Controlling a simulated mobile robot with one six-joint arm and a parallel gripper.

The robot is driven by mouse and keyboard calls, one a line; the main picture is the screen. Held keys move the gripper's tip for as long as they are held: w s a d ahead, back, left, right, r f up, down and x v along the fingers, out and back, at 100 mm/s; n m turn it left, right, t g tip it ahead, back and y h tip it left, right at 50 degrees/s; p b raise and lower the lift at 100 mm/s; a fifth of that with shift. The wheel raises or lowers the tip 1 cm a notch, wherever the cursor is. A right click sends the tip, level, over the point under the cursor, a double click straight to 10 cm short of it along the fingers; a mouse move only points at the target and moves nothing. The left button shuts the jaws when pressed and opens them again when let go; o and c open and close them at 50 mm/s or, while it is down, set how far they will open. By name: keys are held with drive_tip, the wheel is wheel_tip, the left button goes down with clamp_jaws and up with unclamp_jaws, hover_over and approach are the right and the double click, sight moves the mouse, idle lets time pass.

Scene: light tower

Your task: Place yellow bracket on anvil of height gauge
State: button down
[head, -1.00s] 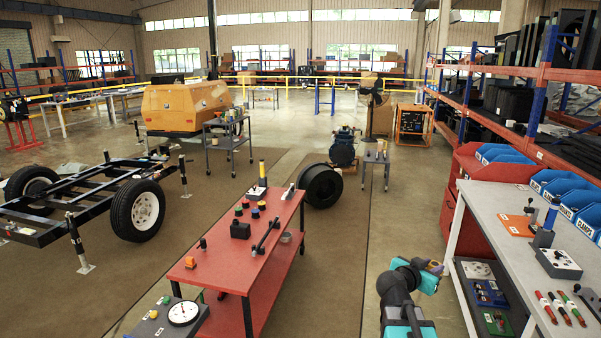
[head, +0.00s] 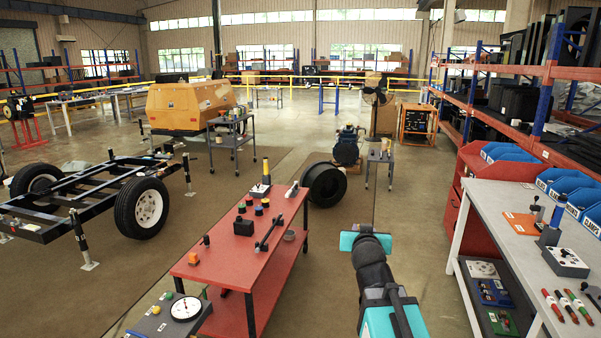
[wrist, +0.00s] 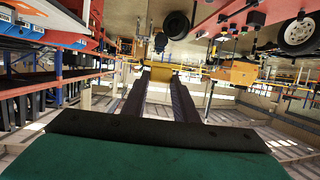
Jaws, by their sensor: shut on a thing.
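In the wrist view the dark fingers of my gripper (wrist: 161,76) are shut on the yellow bracket (wrist: 160,68), which sits between their tips. In the head view the teal gripper body (head: 365,242) is held up over the open floor right of the red table, and it hides the bracket. A white-faced dial gauge (head: 186,308) sits on a grey box at the bottom left. I cannot tell for certain whether it is the height gauge, and no anvil can be made out.
The red table (head: 215,262) carries several small knobs, a black bar and a yellow post (head: 266,172). A grey bench (head: 505,240) with blue bins (head: 553,182) stands on the right. The floor between table and bench is clear.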

drive_tip(key=shift+w+a+r+n+y, duration=0.2)
drive_tip(key=shift+a+r+n+y, duration=0.3)
drive_tip(key=shift+a+n+y, duration=0.4)
drive_tip(key=shift+d, duration=0.15)
